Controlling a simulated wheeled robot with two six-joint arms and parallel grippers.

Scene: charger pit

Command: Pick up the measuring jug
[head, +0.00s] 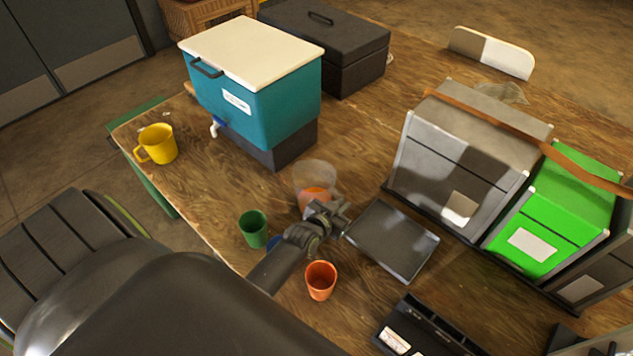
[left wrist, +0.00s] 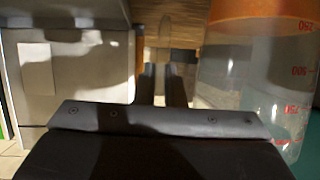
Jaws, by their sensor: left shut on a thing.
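The measuring jug (head: 316,175) is clear, with orange at its bottom, and stands upright near the middle of the table in the head view. In the left wrist view the jug (left wrist: 258,65) fills the right side, its red scale marks upside down. My left gripper (head: 331,208) is at the jug's near right side and hides part of it. In the left wrist view the fingers (left wrist: 162,84) are close together beside the jug's wall, shut on what looks like its handle. I cannot tell if the jug touches the table. My right gripper is not in view.
A green cup (head: 253,229) and an orange cup (head: 320,280) stand close to my left arm. A dark tray (head: 392,240) lies right of the gripper, before grey (head: 455,165) and green (head: 560,215) bins. A teal cooler (head: 262,92) and yellow mug (head: 158,144) stand farther back.

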